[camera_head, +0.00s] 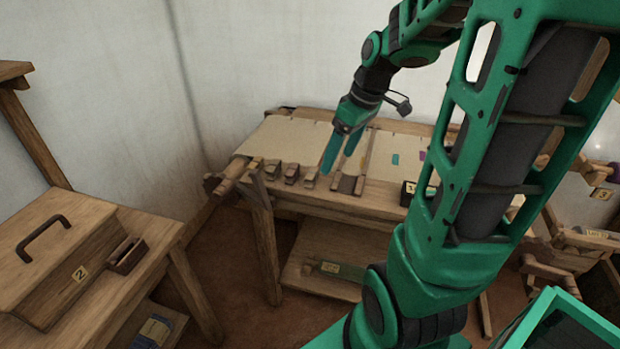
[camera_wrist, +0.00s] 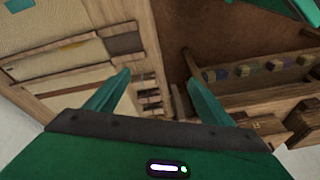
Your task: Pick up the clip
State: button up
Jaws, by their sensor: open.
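Several small wooden clip-like pieces (camera_head: 291,173) sit in a row along the front edge of the wooden table (camera_head: 385,198). I cannot tell which one is the clip. My gripper (camera_head: 338,154) is open above the table, fingers pointing down, near the right end of that row. In the wrist view, my gripper (camera_wrist: 158,64) shows its two teal fingers apart with nothing between their tips. Small pieces (camera_wrist: 149,92) show beyond the gap between the fingers, partly dark and hard to make out. No contact with them is visible.
Pale sheets (camera_head: 290,138) lie on the table. A dark box (camera_head: 408,193) stands at its front edge to the right. A wooden chest (camera_head: 55,255) marked 2 stands on a bench at left. A lower shelf (camera_head: 300,270) holds a labelled green item.

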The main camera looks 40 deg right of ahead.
aim_at(312, 172)
jog(key=w+d+f+n+t+y, duration=0.1)
jog(key=w+d+n, duration=0.1)
jog(key=w+n, duration=0.3)
jog(key=shift+m, duration=0.5)
jog(key=x, duration=0.3)
jog(key=w+x, duration=0.1)
jog(key=x, duration=0.7)
jog(key=shift+w+r, duration=0.2)
jog(key=shift+w, duration=0.15)
jog(key=shift+c, duration=0.6)
jog(key=c, duration=1)
